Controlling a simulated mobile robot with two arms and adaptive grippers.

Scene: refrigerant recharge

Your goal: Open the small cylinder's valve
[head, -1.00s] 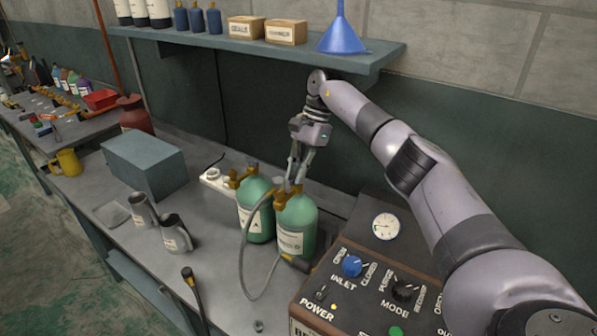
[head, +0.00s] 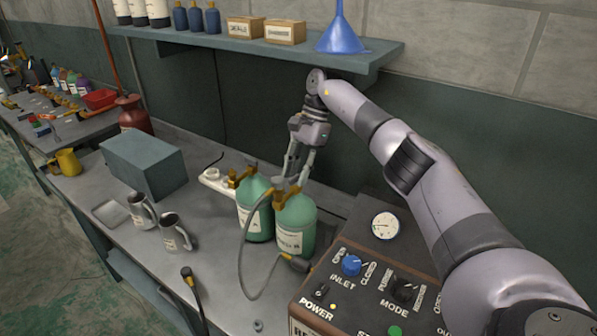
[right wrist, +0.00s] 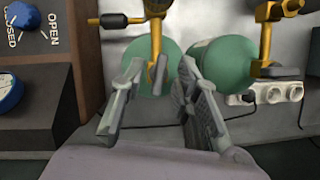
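Two green cylinders with brass valves stand side by side on the workbench, the left cylinder (head: 254,222) and the right cylinder (head: 295,240); I cannot tell which is called small. A grey hose joins the right cylinder's brass valve (head: 281,197). My right gripper (head: 290,181) is above the right cylinder, fingers pointing down and spread. In the right wrist view, the gripper (right wrist: 160,72) has its fingers apart, with that cylinder's brass valve (right wrist: 156,40) showing between and beyond them. Contact cannot be told. My left gripper is not in view.
The recharge machine (head: 345,312) with knobs and a gauge stands close at right. A shelf (head: 250,45) with a blue funnel (head: 341,38) hangs above my arm. Two metal mugs (head: 175,236) and a grey box (head: 145,165) are at left. A white power strip (right wrist: 275,93) lies behind the cylinders.

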